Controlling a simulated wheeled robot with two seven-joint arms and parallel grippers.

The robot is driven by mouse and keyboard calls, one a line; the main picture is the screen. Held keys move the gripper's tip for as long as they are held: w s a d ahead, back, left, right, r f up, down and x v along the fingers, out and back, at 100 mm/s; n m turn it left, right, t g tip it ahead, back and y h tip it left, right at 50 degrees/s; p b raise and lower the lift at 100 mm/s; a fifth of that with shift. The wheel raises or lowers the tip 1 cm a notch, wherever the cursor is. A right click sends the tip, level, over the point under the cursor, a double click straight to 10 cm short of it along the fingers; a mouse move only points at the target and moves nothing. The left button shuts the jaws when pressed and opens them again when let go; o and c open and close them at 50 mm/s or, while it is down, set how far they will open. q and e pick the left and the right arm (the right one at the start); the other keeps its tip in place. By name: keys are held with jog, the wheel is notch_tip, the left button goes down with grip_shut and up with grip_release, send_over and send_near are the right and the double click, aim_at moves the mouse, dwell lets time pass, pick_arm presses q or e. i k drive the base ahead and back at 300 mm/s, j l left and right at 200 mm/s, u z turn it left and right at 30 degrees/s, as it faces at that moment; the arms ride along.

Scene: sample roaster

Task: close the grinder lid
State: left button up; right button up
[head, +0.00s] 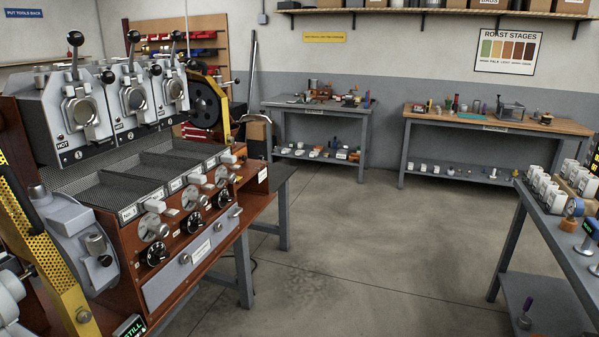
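I cannot pick out a grinder or its lid for sure in the head view. A small grey boxy device (510,110) stands on the far right wood-topped bench, too small to tell what it is or whether it has a lid. Neither of my grippers can be made out. A pale rounded shape at the lower left edge is cut off, and I cannot tell what it is.
A sample roaster (175,225) with several drums and knobs fills the left side. A grey bench (318,106) and a wood-topped bench (555,126) line the back wall. A grey table (545,222) stands at right. The middle floor is clear.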

aim_at(245, 117)
jog(key=i+u, duration=0.25)
jog(key=i, duration=0.35)
jog(key=i+l+u, duration=0.2)
jog(key=i, duration=0.4)
jog(key=u, duration=0.4)
jog(key=i+l+u, duration=0.3)
jog(key=l+u, duration=0.3)
jog(key=i+l+u, duration=0.1)
jog(key=l, duration=0.3)
jog(key=i+l, duration=0.15)
jog(key=l, duration=0.25)
jog(key=i+l+u, duration=0.15)
jog(key=l, duration=0.25)
jog(key=i+l+u, duration=0.1)
jog(key=l, duration=0.35)
jog(key=i+l, duration=0.1)
jog(key=l, duration=0.4)
jog(key=i+l, duration=0.1)
jog(key=l, duration=0.4)
